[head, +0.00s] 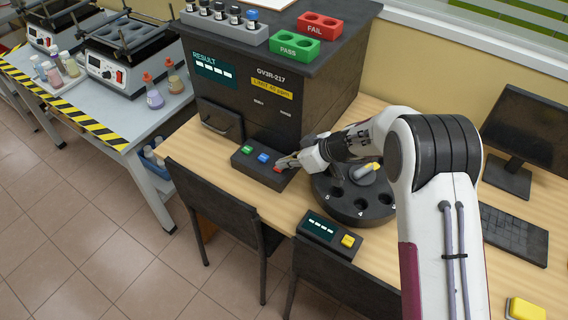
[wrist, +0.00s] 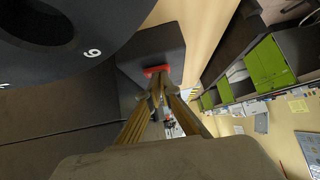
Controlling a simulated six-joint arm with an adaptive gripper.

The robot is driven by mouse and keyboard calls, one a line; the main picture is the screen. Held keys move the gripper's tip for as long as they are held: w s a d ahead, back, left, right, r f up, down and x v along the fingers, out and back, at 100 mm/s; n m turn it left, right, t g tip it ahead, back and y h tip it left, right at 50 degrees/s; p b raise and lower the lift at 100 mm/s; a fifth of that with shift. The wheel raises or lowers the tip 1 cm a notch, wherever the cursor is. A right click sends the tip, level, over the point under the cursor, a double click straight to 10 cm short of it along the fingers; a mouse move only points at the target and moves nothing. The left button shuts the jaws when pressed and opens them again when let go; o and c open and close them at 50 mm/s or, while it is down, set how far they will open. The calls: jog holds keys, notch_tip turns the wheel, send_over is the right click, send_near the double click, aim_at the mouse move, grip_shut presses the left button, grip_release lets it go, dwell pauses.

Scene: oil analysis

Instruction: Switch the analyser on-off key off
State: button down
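The analyser (head: 262,90) is a dark box on the wooden desk, with a lit RESULT display (head: 213,70) showing white marks. A low dark key block (head: 245,167) at its front foot carries a green key (head: 248,149), a blue key (head: 263,157) and a red key (head: 278,169). My gripper (head: 284,164) is at the red key, and its tips partly cover it. In the wrist view the red key (wrist: 157,69) shows just beyond my fingertips (wrist: 158,88), which come together with nothing visible between them. I cannot tell whether they touch the key.
A round dark carousel (head: 345,205) with numbered holes stands right of the key block, under my arm. A small display box with a yellow button (head: 320,231) is in front of it. Chairs (head: 225,200) stand before the desk. A monitor (head: 525,135) and keyboard (head: 513,234) are at right.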

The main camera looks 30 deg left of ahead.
jog(key=shift+w+d+f, duration=0.1)
jog(key=shift+w+d, duration=0.05)
jog(key=shift+w, duration=0.25)
jog(key=shift+w+r, duration=0.1)
jog(key=shift+r, duration=0.7)
jog(key=r, duration=0.3)
jog(key=shift+w+d, duration=0.1)
jog(key=shift+w, duration=0.2)
jog(key=v, duration=0.9)
jog(key=shift+w+d, duration=0.15)
jog(key=shift+w, duration=0.05)
jog(key=shift+r, duration=0.1)
jog(key=shift+s+r+m+g, duration=0.2)
jog(key=shift+s+m+g, duration=0.15)
jog(key=shift+s, duration=0.2)
